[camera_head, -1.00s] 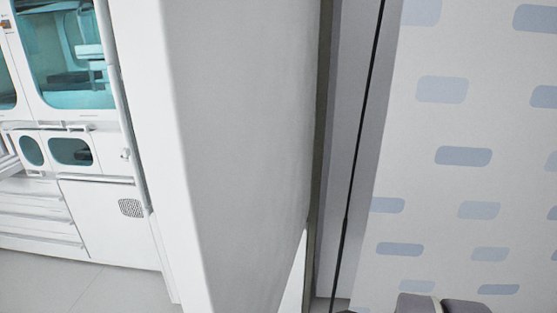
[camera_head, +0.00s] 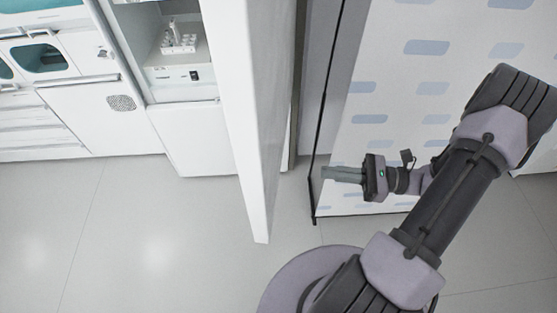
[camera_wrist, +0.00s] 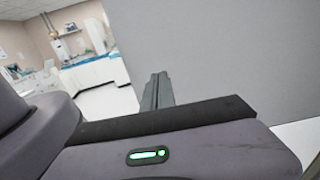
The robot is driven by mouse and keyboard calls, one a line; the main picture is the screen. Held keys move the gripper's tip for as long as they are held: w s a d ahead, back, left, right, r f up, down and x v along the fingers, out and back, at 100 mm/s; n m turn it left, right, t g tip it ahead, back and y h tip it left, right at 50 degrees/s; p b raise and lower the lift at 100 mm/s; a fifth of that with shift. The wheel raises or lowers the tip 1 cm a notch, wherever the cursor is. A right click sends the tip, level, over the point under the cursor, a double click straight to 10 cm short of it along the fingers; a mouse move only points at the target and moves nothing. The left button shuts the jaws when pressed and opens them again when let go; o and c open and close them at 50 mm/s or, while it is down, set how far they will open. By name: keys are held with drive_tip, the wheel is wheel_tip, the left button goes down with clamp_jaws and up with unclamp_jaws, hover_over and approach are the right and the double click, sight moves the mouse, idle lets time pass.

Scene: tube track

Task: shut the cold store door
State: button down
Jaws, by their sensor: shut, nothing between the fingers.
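A tall white door panel (camera_head: 240,110), which I take to be the cold store door, stands open in the middle of the head view. I see it nearly edge-on, its lower corner just above the floor. My gripper (camera_head: 325,174) is to the right of the panel, its shut fingers pointing left toward it with a gap showing in the picture. Nothing is between the fingers. In the wrist view the shut fingers (camera_wrist: 157,92) show against a large plain grey face (camera_wrist: 230,60), probably the door. The hinge and any handle are not clear.
Left of the door, an open bay holds a rack of tubes (camera_head: 178,40). White cabinets (camera_head: 95,110) line the left. A wall panel with blue-grey patches (camera_head: 390,110) stands behind my arm, with a dark edge strip. The grey floor (camera_head: 140,230) is clear at front left.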

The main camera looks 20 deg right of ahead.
sight(271, 167)
drive_tip(key=x, duration=1.2)
drive_tip(key=shift+b, duration=0.35)
drive_tip(key=shift+a, duration=0.15)
